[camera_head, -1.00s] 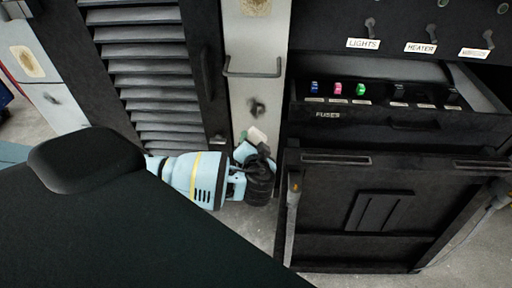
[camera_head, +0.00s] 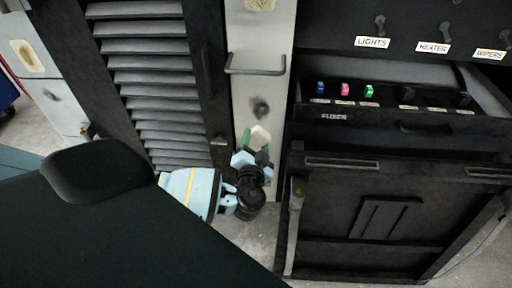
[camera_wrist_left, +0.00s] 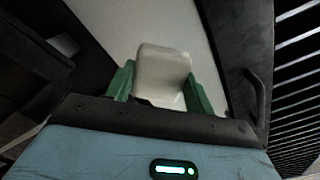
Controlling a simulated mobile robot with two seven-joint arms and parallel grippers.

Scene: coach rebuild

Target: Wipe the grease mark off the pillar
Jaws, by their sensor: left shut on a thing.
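The pale pillar (camera_head: 240,88) stands upright between the louvred panel and the dark cabinet. A dark grease mark (camera_head: 261,108) is on its face, below a dark bar handle. My left gripper (camera_head: 258,144), with green fingers, is low in front of the pillar, pointing up. It is shut on a white block (camera_head: 260,133), whose top edge shows just below the mark. I cannot tell whether the block touches the pillar. In the left wrist view the block (camera_wrist_left: 163,72) sits between the green fingers, with the pale pillar behind it. My right gripper is not in view.
The bar handle (camera_head: 256,71) sticks out above the mark. The louvred panel (camera_head: 150,80) is to the left. An open fuse drawer (camera_head: 400,125) juts out at right, above a dark cabinet door (camera_head: 370,225).

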